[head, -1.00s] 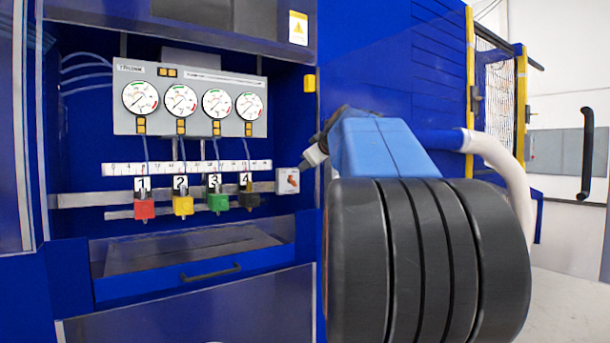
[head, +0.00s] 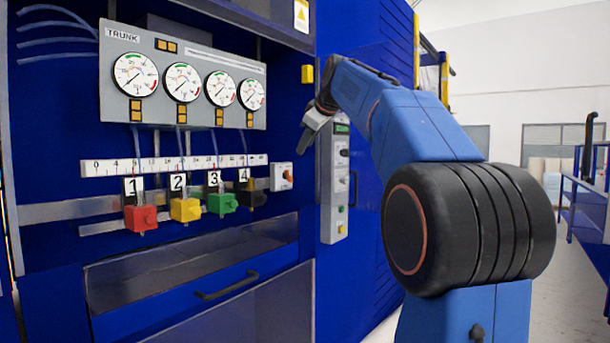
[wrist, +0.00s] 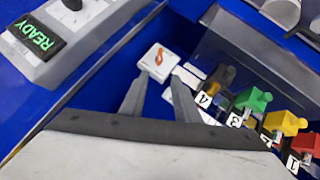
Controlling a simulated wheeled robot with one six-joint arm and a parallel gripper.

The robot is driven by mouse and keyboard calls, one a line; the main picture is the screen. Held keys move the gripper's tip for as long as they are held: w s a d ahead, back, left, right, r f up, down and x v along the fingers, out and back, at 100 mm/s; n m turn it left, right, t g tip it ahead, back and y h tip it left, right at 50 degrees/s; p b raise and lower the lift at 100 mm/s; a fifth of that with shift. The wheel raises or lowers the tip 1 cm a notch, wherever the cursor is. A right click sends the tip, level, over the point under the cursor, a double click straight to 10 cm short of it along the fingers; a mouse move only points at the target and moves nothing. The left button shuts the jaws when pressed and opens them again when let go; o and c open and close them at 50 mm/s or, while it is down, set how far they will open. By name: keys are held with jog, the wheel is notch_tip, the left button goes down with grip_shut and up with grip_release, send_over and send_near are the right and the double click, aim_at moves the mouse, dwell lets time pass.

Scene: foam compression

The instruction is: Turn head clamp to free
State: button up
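A small white switch box (head: 282,176) with an orange knob sits at the right end of the scale rail; I take it for the head clamp switch, but no label is readable. In the wrist view its orange knob (wrist: 159,57) lies just beyond my fingertips, pointing roughly up and down the picture. My gripper (head: 308,135) is to the right of the switch and above it in the head view. In the wrist view my gripper (wrist: 160,88) has its two fingers apart with nothing between them, not touching the knob.
Numbered red (head: 141,218), yellow (head: 185,209), green (head: 222,202) and black (head: 253,196) blocks hang left of the switch. A gauge panel (head: 185,110) is above. A control box (head: 336,190) stands close right; its display (wrist: 39,38) reads READY. A drawer handle (head: 227,286) projects below.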

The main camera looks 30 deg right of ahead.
aim_at(290, 174)
jog(key=x, duration=1.7)
jog(key=shift+d+f, duration=0.1)
jog(key=shift+d, duration=0.05)
grip_shut()
